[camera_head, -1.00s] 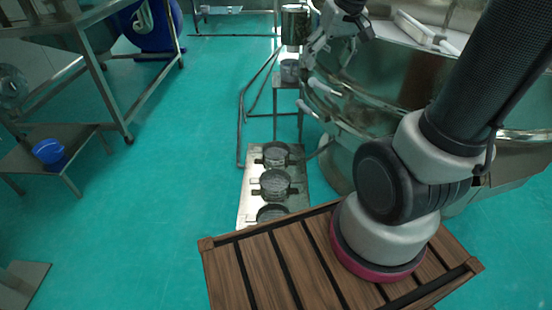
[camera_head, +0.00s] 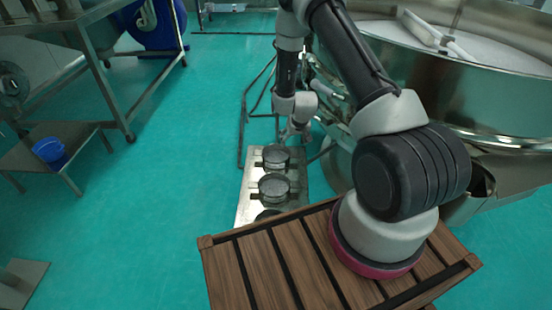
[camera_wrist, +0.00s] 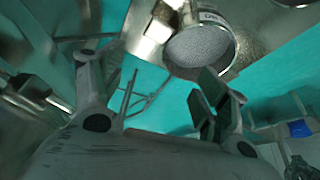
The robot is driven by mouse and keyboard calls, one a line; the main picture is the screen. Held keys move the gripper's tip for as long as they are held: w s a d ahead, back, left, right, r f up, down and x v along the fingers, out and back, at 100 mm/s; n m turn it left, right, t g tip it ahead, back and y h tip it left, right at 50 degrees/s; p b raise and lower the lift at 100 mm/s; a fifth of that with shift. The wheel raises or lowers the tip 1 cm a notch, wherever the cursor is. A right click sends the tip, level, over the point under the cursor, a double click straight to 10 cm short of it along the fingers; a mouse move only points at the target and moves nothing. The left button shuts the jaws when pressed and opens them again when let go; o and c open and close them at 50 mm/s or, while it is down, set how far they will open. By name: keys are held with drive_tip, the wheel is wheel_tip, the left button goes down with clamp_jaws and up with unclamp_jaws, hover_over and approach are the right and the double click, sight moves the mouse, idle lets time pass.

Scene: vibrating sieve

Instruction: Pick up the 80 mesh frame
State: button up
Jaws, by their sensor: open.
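Several round metal mesh frames sit in a row on a pale metal plate (camera_head: 246,196): a far one (camera_head: 276,156), a middle one (camera_head: 273,186) and a near one (camera_head: 268,214) partly hidden by the wooden top. I cannot tell which is 80 mesh. My gripper (camera_head: 296,132) is just beyond and right of the far frame, above the plate. In the wrist view my gripper (camera_wrist: 150,95) is open and empty. A mesh frame (camera_wrist: 200,47) with a grey mesh shows near the right finger, its small label unreadable.
A large steel sieve machine (camera_head: 450,75) stands close to the right of my arm. A slatted wooden top (camera_head: 270,270) lies in front. A metal table (camera_head: 110,90) and a low stand with a blue bucket (camera_head: 50,151) are at left. Green floor between is clear.

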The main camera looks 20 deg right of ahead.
sight(293, 153)
drive_tip(key=x, duration=0.3)
drive_tip(key=s+x, duration=0.1)
drive_tip(key=x, duration=0.6)
drive_tip(key=shift+s+d+f, duration=0.2)
drive_tip(key=shift+d+f, duration=0.05)
drive_tip(key=shift+f, duration=0.3)
drive_tip(key=shift+c, duration=0.2)
drive_tip(key=c, duration=1.2)
